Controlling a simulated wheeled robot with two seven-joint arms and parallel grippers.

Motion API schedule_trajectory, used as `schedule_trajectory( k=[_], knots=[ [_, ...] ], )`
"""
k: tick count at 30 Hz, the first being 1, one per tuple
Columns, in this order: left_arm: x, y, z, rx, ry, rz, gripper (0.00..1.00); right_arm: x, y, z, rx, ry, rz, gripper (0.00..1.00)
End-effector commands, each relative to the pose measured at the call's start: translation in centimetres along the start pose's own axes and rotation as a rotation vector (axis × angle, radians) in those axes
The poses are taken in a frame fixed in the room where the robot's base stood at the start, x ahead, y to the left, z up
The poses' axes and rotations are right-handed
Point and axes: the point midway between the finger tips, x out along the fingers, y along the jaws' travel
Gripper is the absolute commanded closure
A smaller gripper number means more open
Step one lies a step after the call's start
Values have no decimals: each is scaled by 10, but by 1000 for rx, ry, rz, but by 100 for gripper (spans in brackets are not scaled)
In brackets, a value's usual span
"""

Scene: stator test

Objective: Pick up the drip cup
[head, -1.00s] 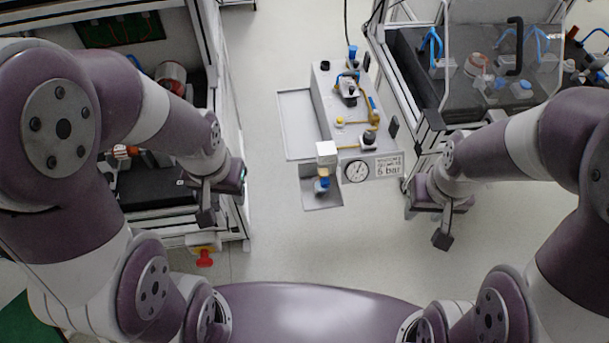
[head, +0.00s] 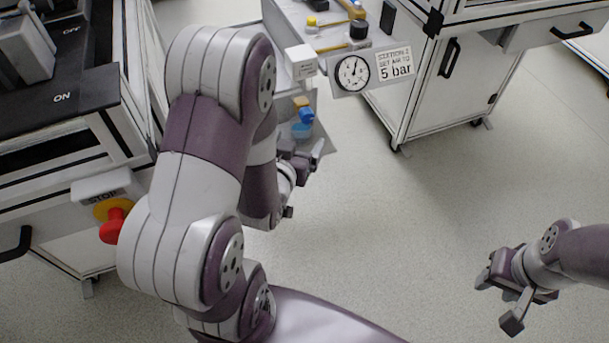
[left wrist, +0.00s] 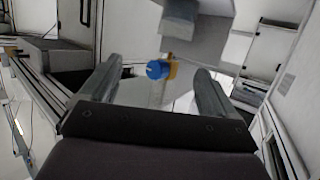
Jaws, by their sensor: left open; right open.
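A small translucent blue cup, which looks like the drip cup (head: 301,130), sits below a yellow fitting with a blue knob (head: 304,112), over a grey drip shelf (head: 318,138) on the pneumatic station. My left gripper (head: 303,180) is open and empty, just below and in front of the cup, apart from it. In the left wrist view the blue knob (left wrist: 158,69) and yellow fitting show between and beyond my open fingers (left wrist: 155,95); a pale clear shape below the knob is too faint to tell. My right gripper (head: 497,302) is open and empty, low at the right.
A pressure gauge (head: 352,73) and a "5 bar" sign (head: 395,65) are on the station's front. A white block (head: 301,60) is above the valve. A red stop button (head: 112,225) sticks out at the left bench. The floor at centre right is clear.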

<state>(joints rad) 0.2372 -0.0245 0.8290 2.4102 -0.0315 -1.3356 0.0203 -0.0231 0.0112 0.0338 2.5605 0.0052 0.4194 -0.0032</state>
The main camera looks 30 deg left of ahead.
Motion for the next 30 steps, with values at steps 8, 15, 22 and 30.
schedule_trajectory(
  k=[8,15,22,30],
  knots=[
    [3,-20,72,-21,288,-48,10,100,0,11,0,2,0,57],
    [44,-23,50,-22,315,-49,10,95,0,10,0,2,0,57],
    [74,-23,40,-22,313,-49,10,95,0,11,0,2,0,57],
    [116,-21,24,-22,310,-49,10,96,0,11,0,2,0,57]
  ],
)
